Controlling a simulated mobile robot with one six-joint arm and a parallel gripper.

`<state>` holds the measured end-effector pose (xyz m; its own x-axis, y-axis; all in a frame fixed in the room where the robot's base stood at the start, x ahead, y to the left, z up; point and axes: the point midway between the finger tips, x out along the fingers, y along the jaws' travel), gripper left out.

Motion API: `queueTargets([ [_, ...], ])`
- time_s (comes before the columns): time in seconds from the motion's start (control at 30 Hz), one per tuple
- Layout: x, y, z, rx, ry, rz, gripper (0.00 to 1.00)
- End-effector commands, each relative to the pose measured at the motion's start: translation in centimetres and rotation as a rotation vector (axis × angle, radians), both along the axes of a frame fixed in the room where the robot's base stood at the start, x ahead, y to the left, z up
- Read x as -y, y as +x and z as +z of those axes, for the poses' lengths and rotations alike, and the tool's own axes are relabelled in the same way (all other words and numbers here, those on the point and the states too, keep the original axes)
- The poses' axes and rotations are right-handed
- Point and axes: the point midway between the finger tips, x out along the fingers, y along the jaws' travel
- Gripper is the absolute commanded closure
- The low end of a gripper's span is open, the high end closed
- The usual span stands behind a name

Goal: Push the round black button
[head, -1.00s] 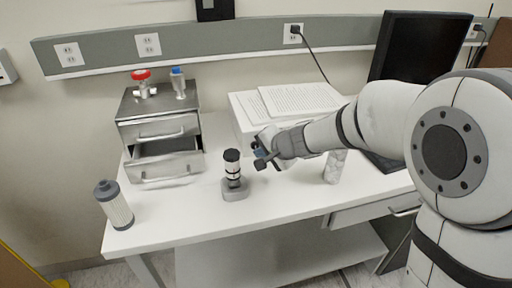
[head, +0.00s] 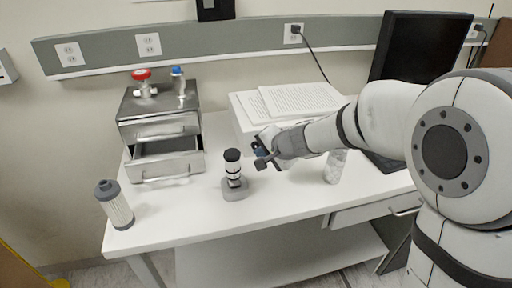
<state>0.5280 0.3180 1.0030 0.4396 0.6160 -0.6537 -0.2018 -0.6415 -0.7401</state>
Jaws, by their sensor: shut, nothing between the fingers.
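A small grey device (head: 235,190) stands upright on the white table, with a black and white cylindrical body. Its round black top (head: 232,155) faces up and looks like the round black button. My gripper (head: 258,158) is just right of this top, at about the same height in the picture. The fingers are small and dark here, and they look shut and empty. A gap shows between the gripper and the black top, though the depth between them is hard to judge.
A metal drawer cabinet (head: 160,130) with its lower drawer (head: 166,170) open stands at the back left, with valves on top. A grey filter cylinder (head: 115,205) stands at the front left. Papers on a white box (head: 290,102), a patterned cylinder (head: 335,167) and a monitor (head: 412,50) are behind or beside my arm.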

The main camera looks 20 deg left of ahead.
Motion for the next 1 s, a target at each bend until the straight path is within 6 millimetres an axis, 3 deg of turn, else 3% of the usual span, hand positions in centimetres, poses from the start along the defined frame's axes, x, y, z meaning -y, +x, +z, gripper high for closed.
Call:
queueTargets([
  [1.0, -0.41, 0.76, 0.03, 0.001, 0.000, -0.001, 1.00],
])
